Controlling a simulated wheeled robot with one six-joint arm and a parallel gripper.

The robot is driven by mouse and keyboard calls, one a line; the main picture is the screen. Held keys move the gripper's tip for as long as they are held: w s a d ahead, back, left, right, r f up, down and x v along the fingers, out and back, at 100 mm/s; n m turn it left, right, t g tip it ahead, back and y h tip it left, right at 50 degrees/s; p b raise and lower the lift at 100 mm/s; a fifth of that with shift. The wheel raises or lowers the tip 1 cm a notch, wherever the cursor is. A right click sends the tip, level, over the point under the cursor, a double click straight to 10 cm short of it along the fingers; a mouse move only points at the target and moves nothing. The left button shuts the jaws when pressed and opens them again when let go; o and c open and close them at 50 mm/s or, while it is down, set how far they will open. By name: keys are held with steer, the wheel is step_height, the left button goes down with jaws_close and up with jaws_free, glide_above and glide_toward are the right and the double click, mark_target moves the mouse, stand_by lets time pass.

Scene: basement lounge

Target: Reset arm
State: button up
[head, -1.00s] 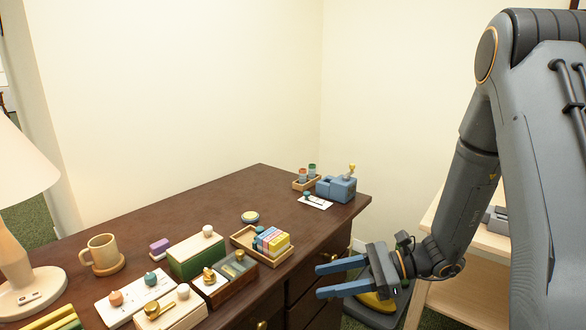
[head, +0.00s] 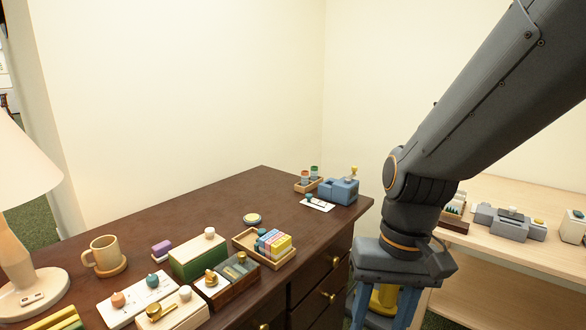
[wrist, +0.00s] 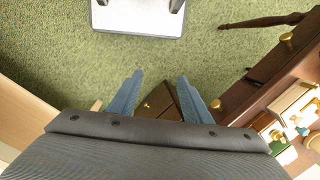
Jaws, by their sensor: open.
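My gripper (head: 384,310) is in front of the dark desk's right end, beside its drawers, with its blue fingers pointing down. The fingers are apart and nothing is held between them. In the wrist view my gripper (wrist: 160,78) is also open, above the green carpet. My arm comes down from the upper right of the head view, bent at the wrist.
The dark desk (head: 150,221) carries a mug (head: 104,255), a lamp (head: 27,245), a tray of coloured blocks (head: 285,262) and small boxes. A light wooden shelf unit (head: 510,254) stands right. Carpet (wrist: 60,50) lies open below my gripper.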

steer(key=d+r+t+h+p, duration=0.1)
steer(key=d+r+p, duration=0.4)
steer(key=p, duration=0.7)
step_height(320, 180, up, 2)
steer(key=shift+s+d+r+n, duration=0.25)
steer(key=shift+s+d+n, duration=0.05)
steer(key=shift+s, duration=0.05)
